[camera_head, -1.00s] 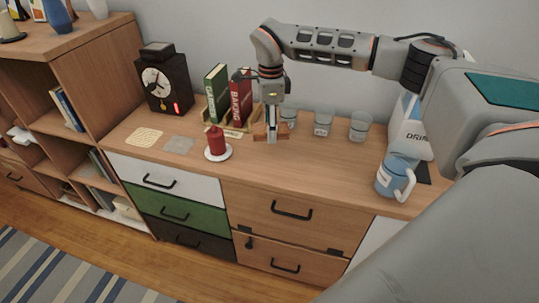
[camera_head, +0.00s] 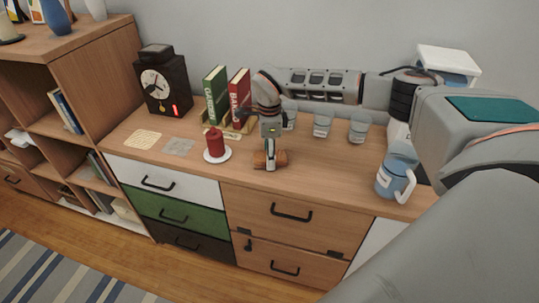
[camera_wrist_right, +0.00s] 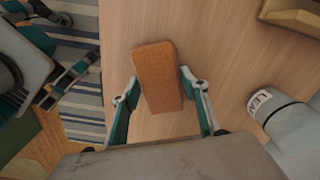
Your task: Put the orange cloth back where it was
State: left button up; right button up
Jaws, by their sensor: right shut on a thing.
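The orange cloth (camera_head: 261,159) is a folded, block-like bundle at the dresser's front middle, right of the red candle. My right gripper (camera_head: 270,165) points down and is shut on it. In the right wrist view the cloth (camera_wrist_right: 158,75) lies between the two fingers (camera_wrist_right: 160,88), which press on its sides. It is low over the dresser top; I cannot tell whether it touches the wood. My left gripper (camera_wrist_right: 80,42) shows at the left of the wrist view, low beside the dresser, with its fingers apart and empty.
The red candle (camera_head: 216,145) on a white plate is close on the left. The book holder (camera_head: 238,124) and several glasses (camera_head: 323,124) stand behind.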

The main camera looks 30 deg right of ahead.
jog(key=shift+f, duration=0.15)
jog(key=o, duration=1.1)
jog(key=shift+c, duration=0.2)
